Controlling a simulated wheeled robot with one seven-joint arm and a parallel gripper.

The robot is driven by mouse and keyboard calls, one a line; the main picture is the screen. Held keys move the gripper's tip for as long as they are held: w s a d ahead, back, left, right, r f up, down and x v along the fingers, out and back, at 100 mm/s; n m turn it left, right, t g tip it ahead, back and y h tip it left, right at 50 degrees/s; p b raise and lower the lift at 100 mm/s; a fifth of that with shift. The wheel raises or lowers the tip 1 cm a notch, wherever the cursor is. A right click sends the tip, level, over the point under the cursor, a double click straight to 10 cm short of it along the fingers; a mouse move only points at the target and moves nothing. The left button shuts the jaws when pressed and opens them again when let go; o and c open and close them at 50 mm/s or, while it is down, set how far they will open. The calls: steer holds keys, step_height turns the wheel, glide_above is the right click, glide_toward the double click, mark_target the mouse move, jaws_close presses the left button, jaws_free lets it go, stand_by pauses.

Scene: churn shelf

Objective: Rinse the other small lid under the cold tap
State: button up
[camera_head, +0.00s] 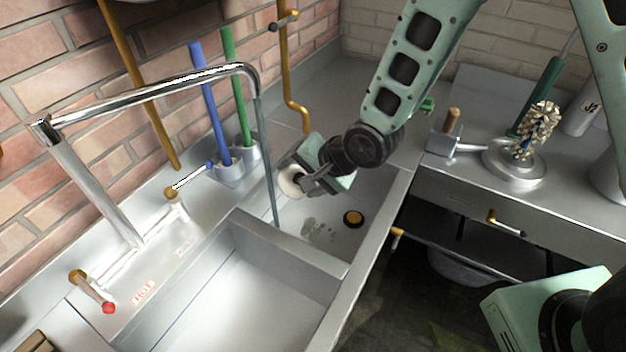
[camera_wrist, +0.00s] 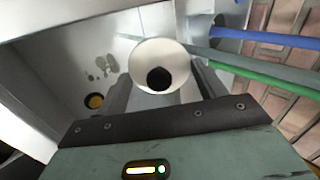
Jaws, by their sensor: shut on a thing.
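My gripper (camera_head: 304,182) is shut on a small white lid (camera_head: 290,180) over the far sink basin (camera_head: 378,193). In the wrist view the lid (camera_wrist: 145,54) is a pale round disc with a dark round middle, between my fingers (camera_wrist: 161,90). The chrome tap (camera_head: 150,92) arches over the sinks. A thin grey-green column (camera_head: 267,155), apparently water, drops from its spout into the far basin. The lid is just right of this column in the head view; I cannot tell if they touch. The blue-tipped cold tap handle (camera_head: 192,177) is behind the basin.
The near basin (camera_head: 235,290) is empty, with a divider (camera_head: 290,243) between. A red-tipped hot handle (camera_head: 95,293) is at left. Blue (camera_head: 208,105) and green (camera_head: 236,88) handled brushes stand behind. The far basin has a brass-rimmed drain (camera_head: 353,218) and wet-looking spots.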

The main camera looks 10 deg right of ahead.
mark_target(287, 171)
steer(key=shift+w+a+f+b, duration=0.15)
steer(key=shift+w+a+f, duration=0.1)
steer(key=shift+w+a, duration=0.3)
steer(key=shift+w+a+f+b, duration=0.1)
steer(key=shift+w+a+f, duration=0.1)
steer(key=shift+w+a, duration=0.35)
steer(key=shift+w+a+f+b, duration=0.15)
steer(key=shift+w+a+f, duration=0.15)
steer(key=shift+a, duration=0.45)
stand_by(3.4)
steer(key=s+d+r+p, duration=0.4)
steer(key=s+d+r, duration=0.1)
steer(key=d, duration=0.3)
steer(key=shift+s, duration=0.55)
stand_by(0.3)
stand_by(0.7)
